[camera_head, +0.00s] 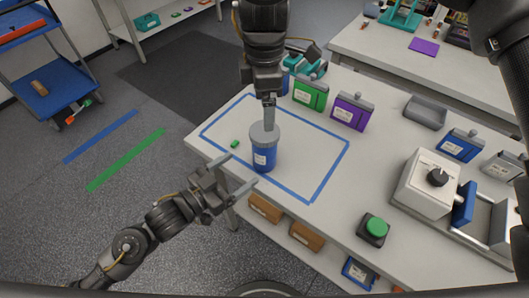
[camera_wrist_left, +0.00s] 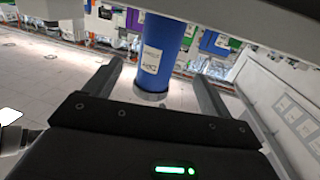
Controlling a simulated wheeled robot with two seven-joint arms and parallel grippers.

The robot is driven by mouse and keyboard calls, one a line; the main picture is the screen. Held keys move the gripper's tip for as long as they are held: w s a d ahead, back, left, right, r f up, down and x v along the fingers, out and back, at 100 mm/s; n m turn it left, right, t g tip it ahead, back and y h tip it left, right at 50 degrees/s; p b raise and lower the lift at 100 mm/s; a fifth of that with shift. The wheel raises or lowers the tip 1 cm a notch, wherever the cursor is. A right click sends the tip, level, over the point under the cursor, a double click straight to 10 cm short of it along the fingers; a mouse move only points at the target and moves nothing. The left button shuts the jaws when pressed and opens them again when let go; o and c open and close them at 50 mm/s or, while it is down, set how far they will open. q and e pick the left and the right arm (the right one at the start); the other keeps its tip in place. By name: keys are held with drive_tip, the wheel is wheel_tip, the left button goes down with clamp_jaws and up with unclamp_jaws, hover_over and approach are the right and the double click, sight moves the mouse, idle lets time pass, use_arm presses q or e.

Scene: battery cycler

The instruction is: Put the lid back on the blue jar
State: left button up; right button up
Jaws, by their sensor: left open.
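The blue jar (camera_head: 264,158) stands upright inside the blue-taped area of the workbench, with a white label. The grey lid (camera_head: 264,133) is on its top; I cannot tell whether it is fully seated. My right gripper (camera_head: 269,103) points straight down at the lid from above; it is seen edge-on, so its grip on the lid is unclear. My left gripper (camera_head: 235,176) is open at the bench's front edge, left of and below the jar. In the left wrist view the jar (camera_wrist_left: 163,45) shows beyond and between the two open fingers, with a grey end.
A small green piece (camera_head: 235,144) lies left of the jar. Green (camera_head: 311,94) and purple (camera_head: 352,111) boxes stand behind. A grey tray (camera_head: 425,112), a white device with a knob (camera_head: 428,184) and a green button (camera_head: 375,228) are to the right. The taped area right of the jar is clear.

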sight(257, 158)
use_arm(q)
drive_tip(key=x, duration=1)
drive_tip(key=shift+r, duration=0.1)
drive_tip(key=shift+c, duration=0.2)
drive_tip(key=c, duration=1.7)
clamp_jaws()
use_arm(e)
drive_tip(key=shift+n, duration=0.3)
drive_tip(key=n, duration=1.9)
drive_tip(key=shift+n, duration=0.3)
drive_tip(key=n, duration=0.6)
drive_tip(key=shift+n, duration=0.4)
use_arm(q)
drive_tip(key=shift+s, duration=0.1)
